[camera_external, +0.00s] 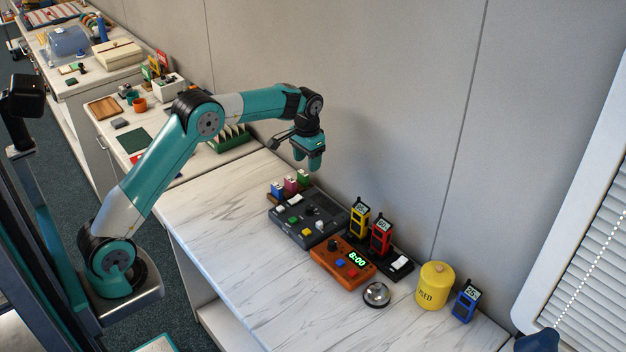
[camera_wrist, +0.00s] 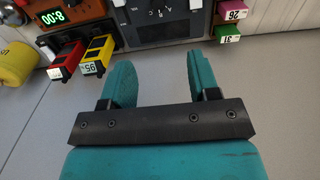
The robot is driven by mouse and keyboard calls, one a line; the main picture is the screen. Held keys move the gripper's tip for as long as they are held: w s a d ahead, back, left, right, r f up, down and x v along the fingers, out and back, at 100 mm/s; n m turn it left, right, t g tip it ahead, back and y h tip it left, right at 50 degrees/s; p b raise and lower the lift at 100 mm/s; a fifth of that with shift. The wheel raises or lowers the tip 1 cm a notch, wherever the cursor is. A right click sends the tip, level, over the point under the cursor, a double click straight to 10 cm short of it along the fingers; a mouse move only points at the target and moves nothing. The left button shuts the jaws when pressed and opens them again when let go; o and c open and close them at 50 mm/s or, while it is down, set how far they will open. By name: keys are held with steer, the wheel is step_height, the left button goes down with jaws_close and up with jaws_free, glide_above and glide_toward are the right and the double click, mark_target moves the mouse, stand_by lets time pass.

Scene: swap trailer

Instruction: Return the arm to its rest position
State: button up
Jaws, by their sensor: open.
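My teal arm reaches from its base at the left over the marble-look counter (camera_external: 215,216). My gripper (camera_external: 309,166) hangs pointing down above the back of the counter, close to the grey wall. In the wrist view my gripper (camera_wrist: 160,75) shows two teal fingers spread apart with nothing between them. It is above and apart from the small blue, pink and green tagged items (camera_external: 290,185) and the dark grey control box (camera_external: 308,216).
An orange clock box (camera_external: 342,263) reads 8:00. Yellow (camera_external: 358,219) and red (camera_external: 381,236) handheld devices stand behind it. A silver bell (camera_external: 376,295), a yellow canister (camera_external: 435,285) and a blue device (camera_external: 465,301) are at the right. The counter's left part is clear. The grey wall (camera_external: 400,100) is close behind.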

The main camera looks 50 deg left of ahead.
steer(key=s+a+r+n+y+p, duration=0.1)
steer(key=s+a+r+n, duration=0.1)
steer(key=s+a+r, duration=0.4)
steer(key=s+a+r+n+p, duration=0.1)
steer(key=s+a+r, duration=0.15)
steer(key=s, duration=0.65)
steer(key=s+a+r+n+y+p, duration=0.1)
steer(key=s+a+n+y, duration=0.2)
steer(key=s, duration=2.2)
steer(key=shift+s+a+n+p, duration=0.35)
steer(key=shift+a+n, duration=0.05)
steer(key=shift+a, duration=0.25)
